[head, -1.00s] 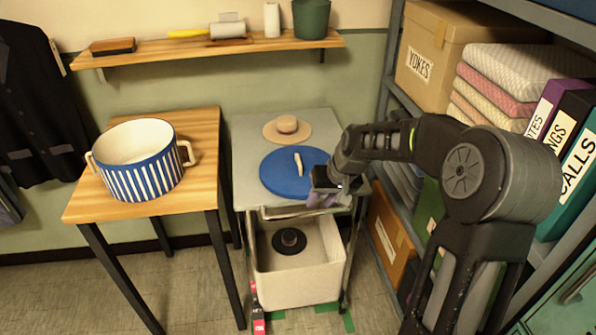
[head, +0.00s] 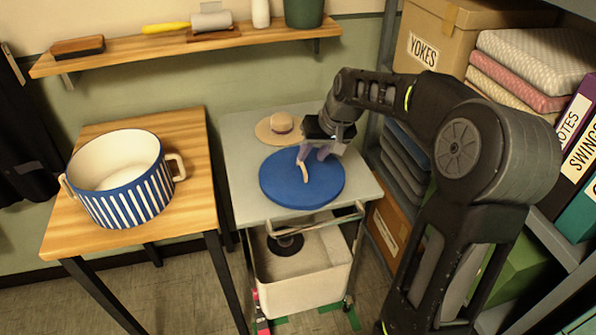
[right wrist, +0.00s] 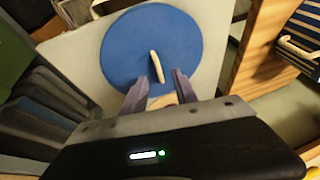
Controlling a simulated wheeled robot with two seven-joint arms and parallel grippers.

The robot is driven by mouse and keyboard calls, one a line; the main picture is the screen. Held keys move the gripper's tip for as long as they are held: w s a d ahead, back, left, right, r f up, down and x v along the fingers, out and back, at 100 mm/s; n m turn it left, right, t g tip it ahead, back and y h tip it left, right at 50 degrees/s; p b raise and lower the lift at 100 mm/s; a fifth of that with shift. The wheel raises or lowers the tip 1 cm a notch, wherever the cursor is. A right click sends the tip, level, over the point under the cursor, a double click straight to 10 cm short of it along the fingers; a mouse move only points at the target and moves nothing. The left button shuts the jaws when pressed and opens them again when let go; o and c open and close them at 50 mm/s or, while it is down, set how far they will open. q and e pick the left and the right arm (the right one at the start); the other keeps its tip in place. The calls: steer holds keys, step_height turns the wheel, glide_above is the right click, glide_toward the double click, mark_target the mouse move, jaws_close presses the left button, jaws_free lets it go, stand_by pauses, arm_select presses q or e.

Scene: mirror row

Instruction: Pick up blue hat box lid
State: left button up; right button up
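The blue hat box lid (head: 280,186) lies flat on the grey top of a cart (head: 237,175), with a pale upright handle (head: 304,172) at its middle. It also shows in the right wrist view (right wrist: 195,40), with its handle (right wrist: 155,65). My right gripper (head: 314,154) is over the far right part of the lid, close to the handle. Its fingers (right wrist: 156,88) are spread apart, with nothing gripped between them; the handle's near end lies close to their tips. The striped blue and white hat box (head: 122,180) stands open on the wooden table. My left gripper is not in view.
A straw hat (head: 281,127) lies on the cart behind the lid. A white bin (head: 303,285) with a dark hat (head: 286,243) is below. A loaded shelf (head: 562,232) stands close on the right, and a wall shelf (head: 180,46) runs behind.

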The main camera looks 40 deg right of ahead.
mark_target(304, 168)
steer(key=shift+x, duration=1.4)
steer(key=shift+d+p+x, duration=0.15)
steer(key=shift+p+x, duration=0.15)
steer(key=shift+x, duration=1)
steer(key=shift+d+p+x, duration=0.15)
steer(key=shift+p+x, duration=0.1)
steer(key=shift+x, duration=1.05)
jaws_close()
